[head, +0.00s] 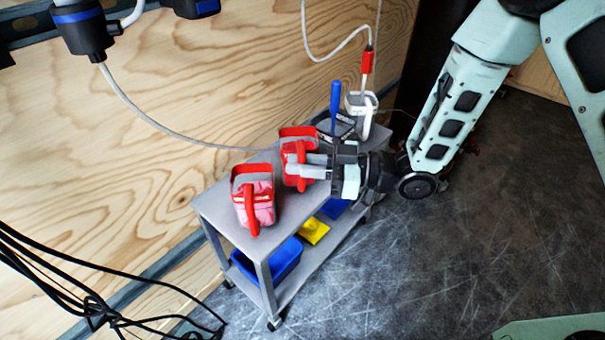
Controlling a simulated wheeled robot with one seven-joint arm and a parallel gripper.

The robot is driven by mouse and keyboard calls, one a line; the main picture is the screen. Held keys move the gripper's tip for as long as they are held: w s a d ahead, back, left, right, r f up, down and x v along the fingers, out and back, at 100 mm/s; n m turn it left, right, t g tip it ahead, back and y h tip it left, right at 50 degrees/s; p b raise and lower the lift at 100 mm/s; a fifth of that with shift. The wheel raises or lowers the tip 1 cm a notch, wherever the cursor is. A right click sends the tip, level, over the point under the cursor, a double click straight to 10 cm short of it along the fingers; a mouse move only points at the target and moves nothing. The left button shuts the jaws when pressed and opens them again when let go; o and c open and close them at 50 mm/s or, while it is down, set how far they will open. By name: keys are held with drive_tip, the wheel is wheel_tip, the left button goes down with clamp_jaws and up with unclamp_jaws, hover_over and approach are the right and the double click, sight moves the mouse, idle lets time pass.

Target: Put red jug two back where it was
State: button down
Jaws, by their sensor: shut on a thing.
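Two red jugs with grey rims show in the head view on the grey cart (205,204). The nearer red jug (256,196) stands on the cart top near its left end, apart from my gripper. The farther red jug (296,143) is at the middle of the cart top, with my gripper (303,166) shut on it from the right. The fingers cover part of this jug. I cannot tell whether its base touches the cart top. No label shows which jug is number two.
A white jug (357,103) and a blue upright handle (335,100) stand at the cart's far end. A blue bin (281,262) and a yellow item (313,231) are on the lower shelf. Black cables (90,305) hang at left. The floor at right is clear.

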drive_tip(key=shift+f, duration=0.7)
drive_tip(key=shift+f, duration=0.2)
drive_tip(key=c, duration=1.4)
unclamp_jaws()
